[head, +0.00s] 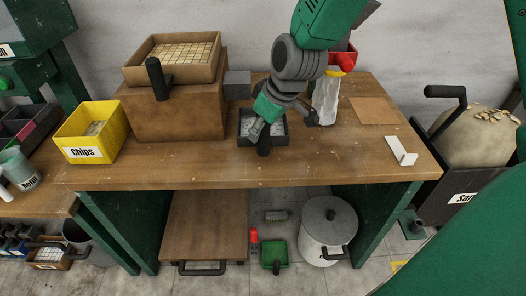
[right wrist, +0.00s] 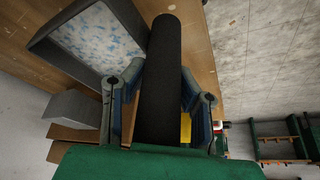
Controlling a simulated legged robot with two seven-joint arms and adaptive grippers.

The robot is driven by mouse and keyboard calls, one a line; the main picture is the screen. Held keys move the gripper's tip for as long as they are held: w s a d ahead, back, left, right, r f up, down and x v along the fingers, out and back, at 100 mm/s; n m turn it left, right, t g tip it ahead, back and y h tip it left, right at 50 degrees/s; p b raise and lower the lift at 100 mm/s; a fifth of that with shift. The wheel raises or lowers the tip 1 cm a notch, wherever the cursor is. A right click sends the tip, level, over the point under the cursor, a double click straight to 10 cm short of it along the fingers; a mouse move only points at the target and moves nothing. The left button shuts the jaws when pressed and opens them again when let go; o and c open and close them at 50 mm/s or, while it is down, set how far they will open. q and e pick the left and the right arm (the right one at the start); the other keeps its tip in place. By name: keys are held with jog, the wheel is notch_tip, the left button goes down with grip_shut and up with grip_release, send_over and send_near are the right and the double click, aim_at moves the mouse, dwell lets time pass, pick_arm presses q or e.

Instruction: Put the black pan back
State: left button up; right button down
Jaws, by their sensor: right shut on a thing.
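The black pan (head: 284,141) is a small dark tray with a black handle (head: 264,149) toward the front of the bench, right of the wooden box. It holds whitish bits, which look white and blue in the right wrist view, where the pan's grey rim (right wrist: 62,68) shows at the upper left. My right gripper (head: 259,131) is shut on the handle, which runs between its two fingers (right wrist: 160,98) in the wrist view. I cannot tell whether the pan touches the bench or hangs just above it. My left gripper is not in view.
A yellow "Chips" bin (head: 112,146) and a wooden box (head: 180,115) carrying a tiled tray (head: 133,75) stand left. A grey block (head: 237,84), a clear bottle (head: 325,103) and a white angle piece (head: 401,152) are nearby. A green pan (head: 275,252) lies below. The bench front is clear.

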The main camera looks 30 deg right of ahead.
aim_at(261, 148)
notch_tip(261, 148, down, 2)
jog(key=shift+w, duration=0.1)
jog(key=shift+d+f+b, duration=0.2)
jog(key=shift+f+b, duration=0.1)
jog(key=shift+f, duration=0.65)
jog(key=shift+d+f+b, duration=0.15)
jog(key=shift+f+b, duration=0.1)
jog(key=shift+f, duration=0.7)
jog(key=shift+a, duration=0.1)
jog(key=c, duration=1.3)
grip_release()
jog(key=shift+a, duration=0.15)
jog(key=shift+o, duration=0.2)
